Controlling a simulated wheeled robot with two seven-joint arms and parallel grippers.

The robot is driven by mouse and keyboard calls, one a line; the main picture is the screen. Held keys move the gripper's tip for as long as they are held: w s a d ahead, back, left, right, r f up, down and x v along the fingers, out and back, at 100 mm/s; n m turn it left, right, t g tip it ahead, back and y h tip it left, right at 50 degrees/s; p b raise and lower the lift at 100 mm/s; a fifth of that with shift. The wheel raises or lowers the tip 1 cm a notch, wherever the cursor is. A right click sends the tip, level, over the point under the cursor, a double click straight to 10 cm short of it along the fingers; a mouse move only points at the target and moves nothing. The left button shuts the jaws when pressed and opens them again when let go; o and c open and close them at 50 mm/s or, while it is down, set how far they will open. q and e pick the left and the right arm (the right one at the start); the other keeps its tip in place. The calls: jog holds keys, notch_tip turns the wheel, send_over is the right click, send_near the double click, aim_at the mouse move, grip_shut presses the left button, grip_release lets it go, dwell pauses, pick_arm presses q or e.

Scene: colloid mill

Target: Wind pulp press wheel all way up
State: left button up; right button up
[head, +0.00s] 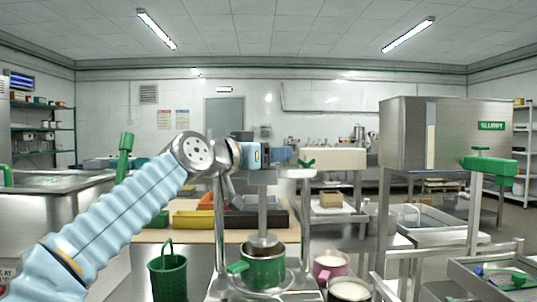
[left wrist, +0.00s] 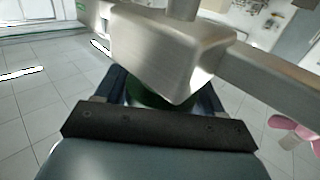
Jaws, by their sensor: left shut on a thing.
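The pulp press stands in the middle of the head view, with a metal crossbar (head: 295,173), two posts and a central shaft (head: 262,203). Its round plate (head: 263,242) is at the mouth of a green pot (head: 264,268). My left gripper (head: 283,154) is at the top of the press and hides what it holds. In the left wrist view its fingers (left wrist: 148,88) are shut on a dark green thing (left wrist: 145,96), likely the press wheel, mostly hidden behind a metal block (left wrist: 180,60). My right gripper is not in view.
A steel slurry tank (head: 405,135) is farther right.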

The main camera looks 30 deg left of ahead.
pick_arm(q)
jog(key=n+y+b, duration=0.1)
jog(key=y, duration=0.1)
jog(key=shift+a+f+n+y, duration=0.1)
jog(key=shift+f+n+y, duration=0.05)
jog(key=shift+n+y, duration=0.2)
jog(key=n+y+b, duration=0.3)
jog(key=y, duration=0.1)
jog(key=shift+a+f+y, duration=0.1)
jog(key=shift+a+y, duration=0.05)
jog(key=shift+y, duration=0.2)
jog(key=n+g+y+b, duration=0.1)
jog(key=n+y, duration=0.1)
jog(key=shift+a+y, duration=0.1)
jog(key=shift+y, duration=0.3)
jog(key=y, duration=0.1)
jog(key=n+g+y, duration=0.1)
jog(key=n+y, duration=0.1)
jog(key=shift+s+a+r+n+g+y, duration=0.1)
jog(key=shift+a+r+n+g+y, duration=0.1)
jog(key=shift+r+n+g+y, duration=0.15)
jog(key=shift+s+a+n+g+y+p, duration=0.15)
jog(key=shift+n+g+y+p, duration=0.1)
jog(key=shift+n+g+y, duration=0.55)
jog(key=shift+s+a+n+g+y+p, duration=0.1)
jog(key=shift+n+g+y+p, duration=0.1)
jog(key=shift+n+g+y, duration=0.55)
jog(key=shift+f, duration=0.1)
